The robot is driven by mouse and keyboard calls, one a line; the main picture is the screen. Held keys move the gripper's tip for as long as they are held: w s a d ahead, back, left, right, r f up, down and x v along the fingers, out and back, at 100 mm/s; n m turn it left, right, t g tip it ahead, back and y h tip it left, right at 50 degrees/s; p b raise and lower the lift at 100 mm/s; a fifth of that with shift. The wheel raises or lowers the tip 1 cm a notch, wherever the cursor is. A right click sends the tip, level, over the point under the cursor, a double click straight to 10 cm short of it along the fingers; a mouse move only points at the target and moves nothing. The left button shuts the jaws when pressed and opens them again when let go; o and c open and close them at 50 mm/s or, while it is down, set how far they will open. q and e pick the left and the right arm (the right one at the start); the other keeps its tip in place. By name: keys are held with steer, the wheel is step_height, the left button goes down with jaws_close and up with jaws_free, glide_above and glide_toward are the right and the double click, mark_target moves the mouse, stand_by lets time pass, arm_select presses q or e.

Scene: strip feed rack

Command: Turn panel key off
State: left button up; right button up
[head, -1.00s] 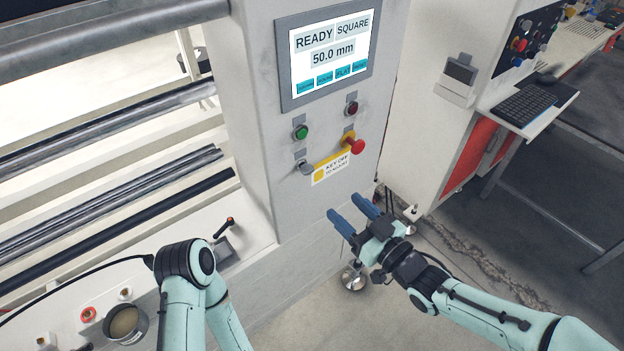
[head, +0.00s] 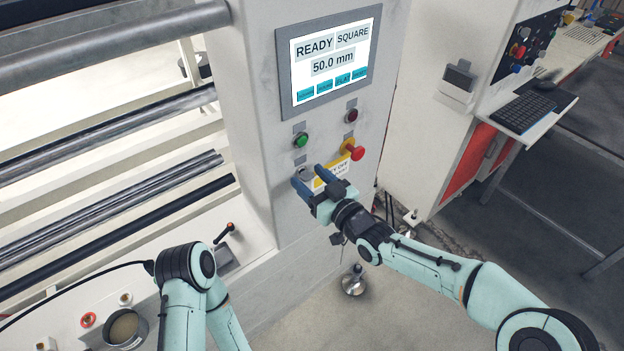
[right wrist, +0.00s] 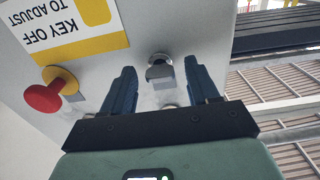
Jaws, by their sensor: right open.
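The panel key (head: 306,172) is a small grey metal switch on the machine's pale front, below the green button. In the right wrist view the key (right wrist: 160,70) shows between the two blue fingers. My right gripper (head: 311,178) is open, with its fingers pointing at the panel on either side of the key. I cannot tell whether they touch it. A yellow and white "KEY OFF TO ADJUST" label (right wrist: 65,25) is partly covered by the gripper in the head view. My left gripper is not in view; only part of that arm shows.
A red emergency knob (head: 356,152) on a yellow base sticks out right of the key. A green button (head: 300,140) and a dark red button (head: 351,115) sit above. The screen (head: 330,60) reads READY, SQUARE, 50.0 mm. Rollers lie to the left.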

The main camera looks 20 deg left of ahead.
steer(key=c, duration=1.1)
steer(key=shift+o, duration=0.2)
